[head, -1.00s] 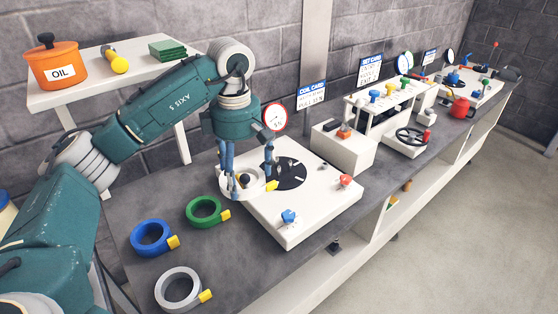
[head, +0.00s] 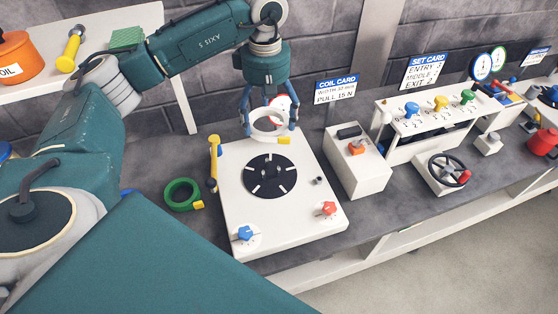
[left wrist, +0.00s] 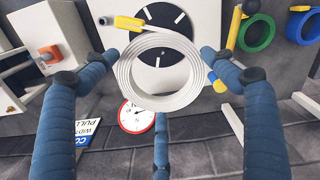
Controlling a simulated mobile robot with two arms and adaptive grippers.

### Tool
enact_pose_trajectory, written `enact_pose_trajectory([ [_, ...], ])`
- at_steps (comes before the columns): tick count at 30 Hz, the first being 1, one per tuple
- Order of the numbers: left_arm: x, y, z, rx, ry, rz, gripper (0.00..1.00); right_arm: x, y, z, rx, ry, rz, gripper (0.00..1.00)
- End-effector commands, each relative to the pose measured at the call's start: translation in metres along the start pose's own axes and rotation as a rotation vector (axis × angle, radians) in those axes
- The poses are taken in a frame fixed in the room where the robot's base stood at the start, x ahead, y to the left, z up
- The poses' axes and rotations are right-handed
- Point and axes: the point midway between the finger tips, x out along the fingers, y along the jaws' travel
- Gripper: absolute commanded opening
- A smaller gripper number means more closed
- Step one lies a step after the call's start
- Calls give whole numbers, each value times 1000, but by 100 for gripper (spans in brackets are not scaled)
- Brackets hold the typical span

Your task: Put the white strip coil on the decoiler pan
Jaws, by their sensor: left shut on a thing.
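The white strip coil (head: 268,138), with a yellow tag on its end, is in my left gripper (head: 268,122), whose blue fingers are shut on it. The coil is held in the air. In the head view it appears beyond the pan, near the back edge of the decoiler. The decoiler pan (head: 270,176) is a black disc with white marks on a white base (head: 290,225); it is empty. In the left wrist view the coil (left wrist: 160,101) partly covers the pan (left wrist: 168,18). My right gripper is not in view.
A yellow-ended arm (head: 214,160) stands upright at the base's left side. Blue (head: 245,233) and red (head: 329,209) knobs sit at its front. A green coil (head: 181,195) lies to the left. A white box (head: 357,170) stands close right; a dial is behind the gripper.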

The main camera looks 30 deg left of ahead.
Motion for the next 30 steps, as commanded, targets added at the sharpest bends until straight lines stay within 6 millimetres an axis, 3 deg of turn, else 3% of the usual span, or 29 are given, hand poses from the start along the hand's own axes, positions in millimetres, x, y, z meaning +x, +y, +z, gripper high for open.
enact_pose_trajectory([
  [9,78,-1,0,5,0,-3,51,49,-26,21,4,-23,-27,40],
  [15,129,-1,0,4,0,-2,51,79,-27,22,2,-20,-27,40],
  [19,149,-1,0,4,0,-1,51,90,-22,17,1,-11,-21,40],
  [26,163,-1,0,4,0,-1,51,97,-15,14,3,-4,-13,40],
  [30,186,-1,0,4,0,-2,51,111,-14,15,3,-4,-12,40],
])
